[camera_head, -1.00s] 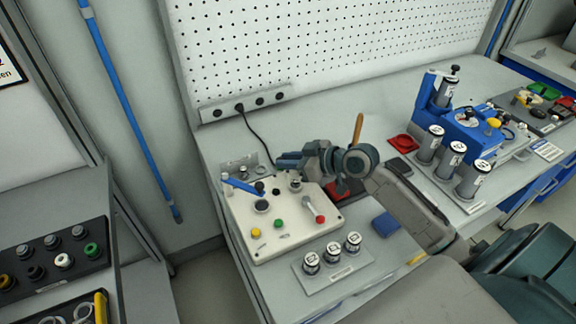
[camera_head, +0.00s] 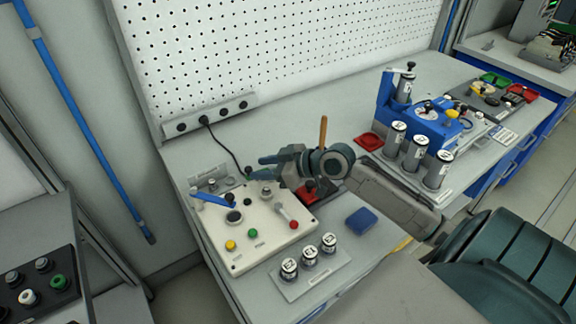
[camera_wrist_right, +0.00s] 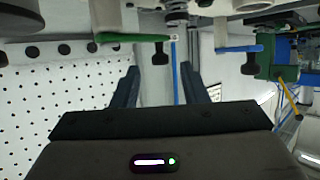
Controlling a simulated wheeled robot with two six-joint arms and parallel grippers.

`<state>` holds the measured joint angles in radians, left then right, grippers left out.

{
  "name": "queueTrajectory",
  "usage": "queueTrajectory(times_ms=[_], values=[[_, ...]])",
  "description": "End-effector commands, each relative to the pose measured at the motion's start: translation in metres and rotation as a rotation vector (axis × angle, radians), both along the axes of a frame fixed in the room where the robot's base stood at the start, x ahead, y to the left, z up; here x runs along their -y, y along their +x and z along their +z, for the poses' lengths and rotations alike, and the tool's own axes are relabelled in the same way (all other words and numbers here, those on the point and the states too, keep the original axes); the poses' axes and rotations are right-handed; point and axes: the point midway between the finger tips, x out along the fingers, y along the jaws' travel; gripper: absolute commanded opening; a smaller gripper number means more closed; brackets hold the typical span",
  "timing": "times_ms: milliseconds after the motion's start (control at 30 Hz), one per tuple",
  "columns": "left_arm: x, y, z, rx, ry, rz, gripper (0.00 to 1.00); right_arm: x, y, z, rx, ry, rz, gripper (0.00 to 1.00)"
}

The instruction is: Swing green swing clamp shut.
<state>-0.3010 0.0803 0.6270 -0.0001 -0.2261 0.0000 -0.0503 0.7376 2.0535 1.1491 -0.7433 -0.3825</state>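The green swing clamp shows in the right wrist view as a long green bar (camera_wrist_right: 130,38) near the top, just beyond my right fingertips. My right gripper (camera_head: 264,168) is above the back of the cream panel (camera_head: 215,250). The green bar looks apart from the fingers. My left gripper is not in view.
A blue lever (camera_head: 212,198) lies on the panel's left side, with green, yellow and red knobs in front. Labelled cylinders (camera_head: 309,258) stand on a plate at the front. A blue fixture (camera_head: 433,122) with more cylinders stands to the right. A pegboard (camera_head: 270,60) rises behind.

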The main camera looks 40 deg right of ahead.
Motion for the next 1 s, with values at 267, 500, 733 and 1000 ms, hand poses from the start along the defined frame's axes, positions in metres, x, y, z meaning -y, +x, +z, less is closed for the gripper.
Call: queueTrajectory(times_ms=[267, 500, 733, 1000], values=[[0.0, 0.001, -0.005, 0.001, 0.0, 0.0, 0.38, 0.015, -0.023, 0.01, -0.002, -0.007, 0.002, 0.4], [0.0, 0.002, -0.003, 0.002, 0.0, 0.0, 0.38, 0.027, -0.038, 0.018, -0.002, -0.007, 0.0, 0.4], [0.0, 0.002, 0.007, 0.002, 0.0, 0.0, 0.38, 0.035, -0.052, 0.028, -0.005, -0.007, 0.0, 0.4], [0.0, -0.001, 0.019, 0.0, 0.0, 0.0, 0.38, 0.043, -0.064, 0.033, -0.003, -0.004, 0.001, 0.4]])
